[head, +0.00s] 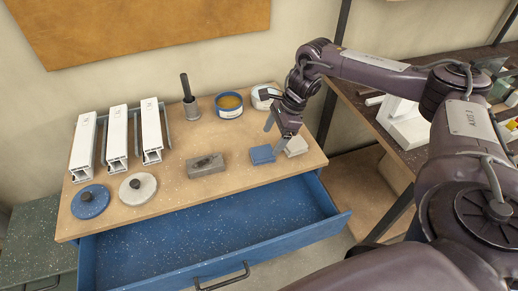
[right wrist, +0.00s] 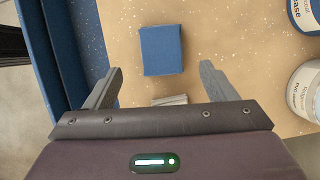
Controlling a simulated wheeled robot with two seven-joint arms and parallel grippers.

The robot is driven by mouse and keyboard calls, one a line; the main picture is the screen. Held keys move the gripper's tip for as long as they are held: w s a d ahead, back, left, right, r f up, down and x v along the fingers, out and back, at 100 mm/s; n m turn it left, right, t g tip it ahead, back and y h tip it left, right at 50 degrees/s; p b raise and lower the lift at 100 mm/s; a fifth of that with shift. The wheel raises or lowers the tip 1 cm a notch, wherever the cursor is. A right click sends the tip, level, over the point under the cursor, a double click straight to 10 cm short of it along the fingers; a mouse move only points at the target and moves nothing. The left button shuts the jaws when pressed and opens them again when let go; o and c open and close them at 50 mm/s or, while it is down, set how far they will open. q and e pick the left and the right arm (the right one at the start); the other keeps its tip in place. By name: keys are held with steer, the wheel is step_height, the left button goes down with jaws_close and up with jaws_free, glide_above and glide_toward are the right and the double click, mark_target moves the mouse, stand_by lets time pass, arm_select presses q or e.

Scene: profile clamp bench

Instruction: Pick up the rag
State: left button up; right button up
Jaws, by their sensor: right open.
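My right gripper (head: 283,130) is open and empty, pointing down just above and behind the two squares. In the right wrist view the blue square (right wrist: 161,50) lies ahead between the fingertips (right wrist: 160,67). The pale square (right wrist: 170,100) is partly hidden by the gripper body. My left gripper is not in view.
The blue drawer (head: 210,221) under the bench is pulled open and looks empty. A grey block (head: 206,165), two discs, white profiles (head: 116,140), a cup with a dark rod (head: 190,107), a blue tin (head: 229,106) and a white tin (head: 262,97) stand on the bench.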

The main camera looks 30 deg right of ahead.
mark_target(263, 151)
steer(key=p+x, duration=0.2)
steer(key=x, duration=0.1)
steer(key=shift+a+r, duration=0.1)
steer(key=shift+a, duration=0.15)
steer(key=x, duration=0.2)
steer(key=shift+w+f, duration=0.2)
steer(key=shift+f, duration=0.05)
steer(key=shift+w+f, duration=0.1)
steer(key=shift+f, duration=0.2)
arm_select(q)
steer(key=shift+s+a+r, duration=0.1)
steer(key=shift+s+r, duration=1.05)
arm_select(e)
steer(key=c, duration=1.1)
